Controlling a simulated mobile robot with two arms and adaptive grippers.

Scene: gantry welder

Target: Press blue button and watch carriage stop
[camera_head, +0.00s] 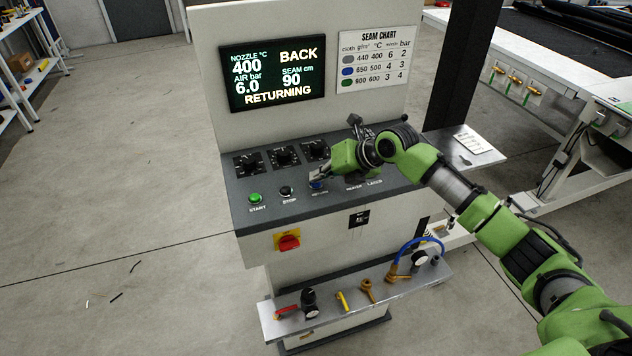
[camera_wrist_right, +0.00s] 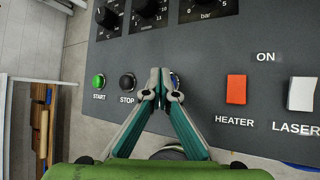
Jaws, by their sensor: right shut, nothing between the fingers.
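The blue button (camera_head: 317,184) is on the sloped control panel (camera_head: 300,203), right of the black STOP button (camera_head: 287,190) and the green START button (camera_head: 255,198). My right gripper (camera_head: 318,178) is shut, with its fingertips at the blue button and largely covering it. In the right wrist view the shut fingertips (camera_wrist_right: 165,75) hide most of the blue button (camera_wrist_right: 176,80); I cannot tell whether they touch it. The display (camera_head: 272,77) reads BACK and RETURNING, with 400, 6.0 and 90. The carriage is not identifiable in view. My left gripper is not in view.
Three black knobs (camera_head: 283,156) sit above the buttons. An orange HEATER switch (camera_wrist_right: 236,89) and a white LASER switch (camera_wrist_right: 301,94) are to the right. A lower shelf (camera_head: 355,293) holds fittings. A dark post (camera_head: 465,60) stands behind my right arm.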

